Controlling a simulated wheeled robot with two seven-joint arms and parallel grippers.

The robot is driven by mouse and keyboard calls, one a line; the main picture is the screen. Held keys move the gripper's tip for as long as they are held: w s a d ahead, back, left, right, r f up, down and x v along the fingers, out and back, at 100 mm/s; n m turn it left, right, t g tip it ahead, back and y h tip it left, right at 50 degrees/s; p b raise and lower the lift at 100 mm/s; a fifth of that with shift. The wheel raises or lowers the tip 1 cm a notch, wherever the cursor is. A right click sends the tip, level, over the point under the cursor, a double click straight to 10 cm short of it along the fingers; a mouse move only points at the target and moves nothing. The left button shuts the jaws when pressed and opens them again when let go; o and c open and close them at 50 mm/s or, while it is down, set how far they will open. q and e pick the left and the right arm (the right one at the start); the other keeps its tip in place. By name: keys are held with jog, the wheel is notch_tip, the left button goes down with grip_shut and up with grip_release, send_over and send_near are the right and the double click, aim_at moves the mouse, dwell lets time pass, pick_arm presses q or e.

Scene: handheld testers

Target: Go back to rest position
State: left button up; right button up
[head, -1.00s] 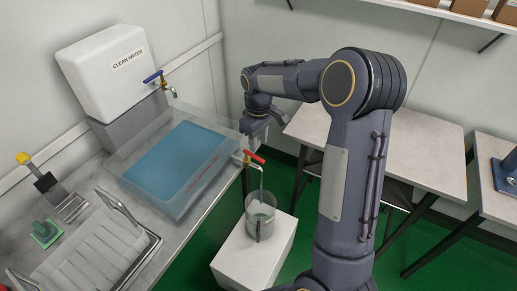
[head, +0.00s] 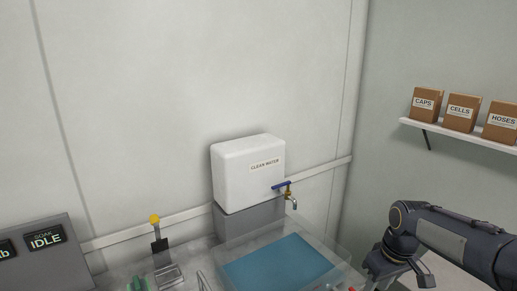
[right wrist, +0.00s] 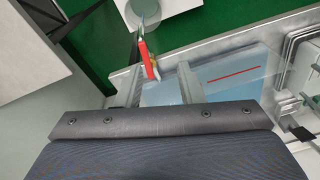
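My right gripper (head: 402,270) is at the lower right of the head view, beside the right end of the clear tub (head: 335,262). Its lower part is cut off by the picture's bottom edge. No held object is visible. The tub's red-handled tap (right wrist: 147,58) lies just beyond the housing in that view. My left gripper is in neither view.
A white clean-water tank (head: 245,175) with a blue-handled tap (head: 283,186) stands behind the tub of blue water. A wall shelf (head: 455,135) holds boxes at right. A grey panel reading IDLE (head: 45,262) stands at left. A drying rack (right wrist: 303,45) shows in the wrist view.

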jog(key=s+a+r+m+t+y, duration=0.1)
jog(key=s+a, duration=0.4)
jog(key=s, duration=0.6)
jog(key=s+a+r+m+t+y, duration=0.1)
jog(key=s+a+m+t, duration=0.2)
jog(key=s, duration=0.8)
jog(key=shift+a+m+t+y, duration=0.3)
jog(key=shift+a+m+y, duration=0.1)
jog(key=shift+a, duration=0.45)
